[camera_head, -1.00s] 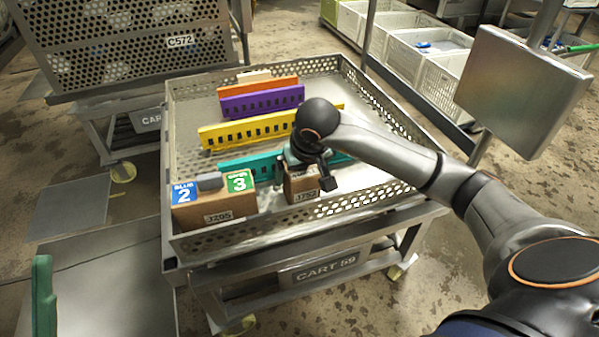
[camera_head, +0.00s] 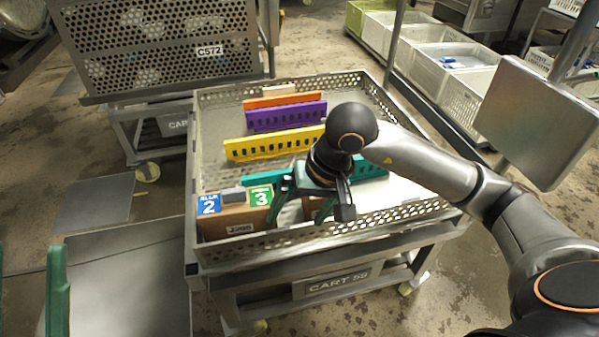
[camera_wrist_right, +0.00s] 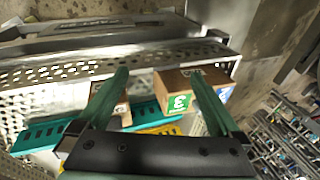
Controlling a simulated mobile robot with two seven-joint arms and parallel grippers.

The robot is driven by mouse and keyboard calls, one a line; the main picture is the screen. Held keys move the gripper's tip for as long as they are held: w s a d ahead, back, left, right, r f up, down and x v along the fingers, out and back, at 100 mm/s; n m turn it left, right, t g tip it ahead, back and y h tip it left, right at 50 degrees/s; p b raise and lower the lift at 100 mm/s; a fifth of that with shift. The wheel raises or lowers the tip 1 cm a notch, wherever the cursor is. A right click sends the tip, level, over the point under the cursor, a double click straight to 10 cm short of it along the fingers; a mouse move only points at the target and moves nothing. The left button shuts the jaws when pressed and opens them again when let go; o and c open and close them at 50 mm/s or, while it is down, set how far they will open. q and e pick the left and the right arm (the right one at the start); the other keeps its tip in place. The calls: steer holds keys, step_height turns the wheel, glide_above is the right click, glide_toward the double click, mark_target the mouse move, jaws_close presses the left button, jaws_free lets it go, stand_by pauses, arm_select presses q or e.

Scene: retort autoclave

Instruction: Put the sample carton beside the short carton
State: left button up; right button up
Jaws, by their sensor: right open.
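A brown carton (camera_head: 238,218) with blue "2" and green "3" labels and a small grey piece on top stands in the cart's front left corner. It also shows in the right wrist view (camera_wrist_right: 172,86). A smaller brown carton (camera_head: 309,208) stands to its right, mostly hidden by my right gripper; it shows behind one finger in the wrist view (camera_wrist_right: 97,92). I cannot tell which is the sample carton. My right gripper (camera_head: 298,222) is open and empty above the cartons, its green fingers spread. My left gripper (camera_head: 29,255) shows only its green fingers, apart, at the left edge.
The perforated cart tray (camera_head: 400,213) has raised walls. Teal (camera_head: 370,168), yellow (camera_head: 262,147), purple (camera_head: 287,116) and orange (camera_head: 285,101) slotted dividers stand across it. A grey panel (camera_head: 540,120) stands at right. Another cart (camera_head: 160,45) is behind left.

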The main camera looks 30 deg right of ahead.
steer(key=s+a+r+m+g+y, duration=0.3)
steer(key=s+a+m+y, duration=0.15)
steer(key=s+a, duration=0.35)
steer(key=s+a+r+m+g+y, duration=0.35)
steer(key=s+a+y, duration=0.3)
steer(key=a, duration=0.25)
step_height(320, 180, up, 13)
steer(key=s+d+m+t+y, duration=0.1)
steer(key=s+m+t+y, duration=0.15)
steer(key=m+y, duration=1.05)
steer(key=w+d+m+t+h, duration=0.2)
steer(key=d+m+t+h, duration=0.1)
steer(key=m+t, duration=0.5)
steer(key=w+d+m+t+h, duration=0.3)
steer(key=m+t+h, duration=0.2)
steer(key=m, duration=1)
steer(key=w+d+m+t+h, duration=0.3)
steer(key=m+t+h, duration=0.1)
steer(key=m+t, duration=0.6)
steer(key=shift+d+r+m+t, duration=0.25)
steer(key=shift+m+t, duration=0.15)
steer(key=shift+m, duration=0.7)
steer(key=shift+a, duration=0.1)
